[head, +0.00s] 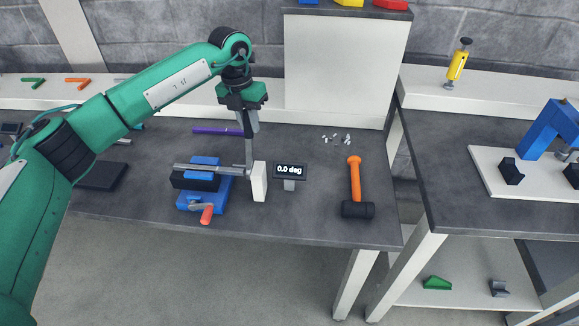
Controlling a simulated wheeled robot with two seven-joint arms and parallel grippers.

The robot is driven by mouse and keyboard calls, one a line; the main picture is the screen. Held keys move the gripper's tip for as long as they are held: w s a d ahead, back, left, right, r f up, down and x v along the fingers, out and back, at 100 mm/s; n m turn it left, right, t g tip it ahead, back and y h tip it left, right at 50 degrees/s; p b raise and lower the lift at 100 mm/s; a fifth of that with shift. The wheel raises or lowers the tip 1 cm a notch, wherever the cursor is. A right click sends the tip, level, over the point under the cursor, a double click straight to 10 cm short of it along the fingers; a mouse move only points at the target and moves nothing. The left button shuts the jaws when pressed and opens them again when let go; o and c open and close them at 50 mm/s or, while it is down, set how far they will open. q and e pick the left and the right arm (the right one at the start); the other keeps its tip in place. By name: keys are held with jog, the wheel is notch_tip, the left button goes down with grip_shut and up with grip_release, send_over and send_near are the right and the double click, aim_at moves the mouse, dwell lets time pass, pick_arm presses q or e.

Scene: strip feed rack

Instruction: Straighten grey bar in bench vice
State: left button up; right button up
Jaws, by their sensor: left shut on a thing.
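The blue bench vice (190,202) with an orange handle stands on the left part of the dark bench. The grey bar (184,167) lies across the top of the vice and sticks out to the right, toward a white block. My left gripper (249,170) reaches down from above at the bar's right end and is shut on the bar; the fingertips are small in this view. A small display (290,171) right of the white block (259,181) reads 0.0 deg. My right gripper is not in view.
An orange-handled mallet (356,185) lies on the bench at right. A purple bar (217,130) lies behind the vice, and small grey pieces (337,139) lie at the back. A second bench (455,190) stands to the right. The bench front between display and mallet is clear.

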pick_arm(q)
jog(key=shift+w, duration=0.2)
jog(key=o, duration=0.9)
jog(key=shift+f, duration=0.1)
jog(key=shift+a+r+p, duration=0.15)
jog(key=shift+r+p, duration=0.5)
jog(key=shift+r, duration=0.9)
jog(key=shift+a+r+p, duration=0.15)
jog(key=shift+r+p, duration=0.5)
jog(key=shift+r, duration=0.85)
